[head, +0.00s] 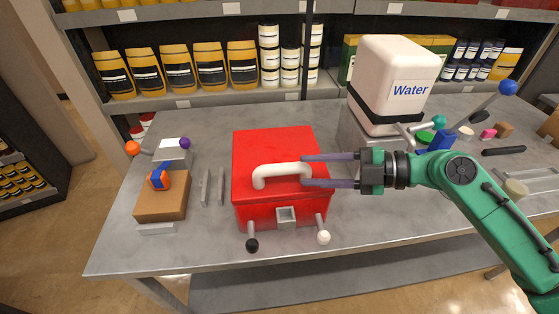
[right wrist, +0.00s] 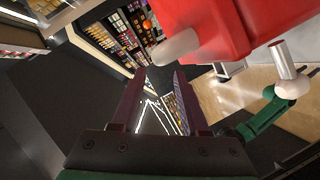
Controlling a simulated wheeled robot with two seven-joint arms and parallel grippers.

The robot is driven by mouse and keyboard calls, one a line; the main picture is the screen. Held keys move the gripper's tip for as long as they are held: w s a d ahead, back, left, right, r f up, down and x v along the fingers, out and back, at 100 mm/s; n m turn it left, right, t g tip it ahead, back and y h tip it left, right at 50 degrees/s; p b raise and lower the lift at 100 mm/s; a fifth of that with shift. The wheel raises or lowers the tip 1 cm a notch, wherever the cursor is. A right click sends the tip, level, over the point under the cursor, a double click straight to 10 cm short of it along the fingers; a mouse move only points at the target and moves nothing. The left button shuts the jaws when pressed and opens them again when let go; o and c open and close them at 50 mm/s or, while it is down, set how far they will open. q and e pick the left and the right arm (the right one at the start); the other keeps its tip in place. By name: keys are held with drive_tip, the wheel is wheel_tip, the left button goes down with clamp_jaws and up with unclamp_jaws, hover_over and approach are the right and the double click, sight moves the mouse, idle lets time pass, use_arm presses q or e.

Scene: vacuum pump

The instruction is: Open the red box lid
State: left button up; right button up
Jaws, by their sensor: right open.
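The red box (head: 270,195) stands on the grey table with its lid (head: 262,142) closed. A white handle (head: 280,170) arches over the lid. A grey latch (head: 287,216) sits on the front, with one black-tipped rod (head: 252,244) and one white-tipped rod (head: 323,237) sticking out. My right gripper (head: 304,169) is open and level, its fingertips at the handle's right end. In the right wrist view, the handle (right wrist: 176,48) lies just beyond the fingertips (right wrist: 159,73), nearer the right finger; contact cannot be told. The red box (right wrist: 215,25) fills the upper right. My left gripper is out of view.
A white Water canister (head: 390,85) stands behind at the right. A brown block (head: 162,203) with an orange and blue piece and two thin grey plates (head: 213,188) lie left of the box. Small objects lie at the far right. The table's front edge is clear.

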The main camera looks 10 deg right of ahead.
sight(295, 167)
drive_tip(key=p+x, duration=0.1)
drive_tip(key=x, duration=0.1)
drive_tip(key=w+p+x, duration=0.1)
drive_tip(key=x, duration=0.2)
drive_tip(key=shift+s+d+r, duration=0.1)
drive_tip(key=shift+d, duration=0.05)
drive_tip(key=shift+a+f+p, duration=0.25)
drive_tip(key=shift+a+p, duration=0.3)
drive_tip(key=shift+a, duration=0.4)
drive_tip(key=shift+w+a+f, duration=0.15)
drive_tip(key=shift+w+a, duration=0.05)
drive_tip(key=shift+a, duration=0.05)
drive_tip(key=shift+w+f, duration=0.1)
drive_tip(key=shift+f, duration=0.05)
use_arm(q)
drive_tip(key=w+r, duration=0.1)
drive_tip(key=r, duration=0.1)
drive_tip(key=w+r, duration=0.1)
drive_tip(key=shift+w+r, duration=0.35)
use_arm(e)
clamp_jaws()
